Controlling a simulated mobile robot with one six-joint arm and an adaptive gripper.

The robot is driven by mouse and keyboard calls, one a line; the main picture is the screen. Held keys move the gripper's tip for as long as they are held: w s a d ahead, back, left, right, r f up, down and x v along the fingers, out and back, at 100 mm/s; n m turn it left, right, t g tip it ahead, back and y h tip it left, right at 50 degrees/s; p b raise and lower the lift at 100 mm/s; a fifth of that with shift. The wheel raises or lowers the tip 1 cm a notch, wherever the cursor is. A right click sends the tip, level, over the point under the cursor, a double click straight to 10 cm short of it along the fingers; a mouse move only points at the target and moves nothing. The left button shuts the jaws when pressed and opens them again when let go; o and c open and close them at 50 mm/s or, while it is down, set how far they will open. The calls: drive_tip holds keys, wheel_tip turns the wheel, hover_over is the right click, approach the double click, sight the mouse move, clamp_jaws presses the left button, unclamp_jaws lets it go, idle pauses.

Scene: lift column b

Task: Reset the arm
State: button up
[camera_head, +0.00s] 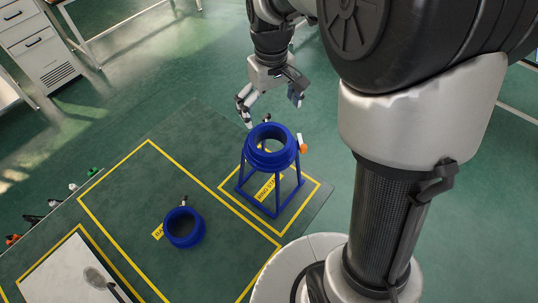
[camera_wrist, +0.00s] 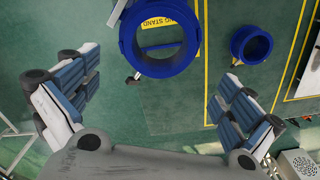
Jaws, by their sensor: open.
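My gripper (camera_head: 270,95) is open and empty. In the head view it hangs behind and slightly above a blue ring-topped stand (camera_head: 271,157), with no visible contact. In the wrist view its two blue-padded fingers (camera_wrist: 152,105) are spread wide, and the stand's round blue top (camera_wrist: 128,42) shows beyond them at the upper middle. My arm comes down from the top of the head view, and my large dark and white links cover the right side of it.
A blue ring-shaped part (camera_head: 184,227) lies on the green floor inside yellow lines; it also shows in the wrist view (camera_wrist: 251,44). A white board (camera_head: 62,278) is at the lower left. White drawers (camera_head: 38,45) stand at the upper left. Open floor lies behind my gripper.

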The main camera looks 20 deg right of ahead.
drive_tip(key=s+r+m+t+b, duration=0.1)
drive_tip(key=s+r+t+b, duration=0.1)
drive_tip(key=s, duration=0.8)
drive_tip(key=s+r+m+t+b, duration=0.1)
drive_tip(key=s+r+t+b, duration=0.1)
drive_tip(key=s, duration=0.9)
drive_tip(key=shift+s+r+m+t, duration=0.2)
drive_tip(key=shift+r+m+t, duration=0.05)
drive_tip(key=shift+m+t, duration=0.05)
drive_tip(key=shift+d, duration=0.15)
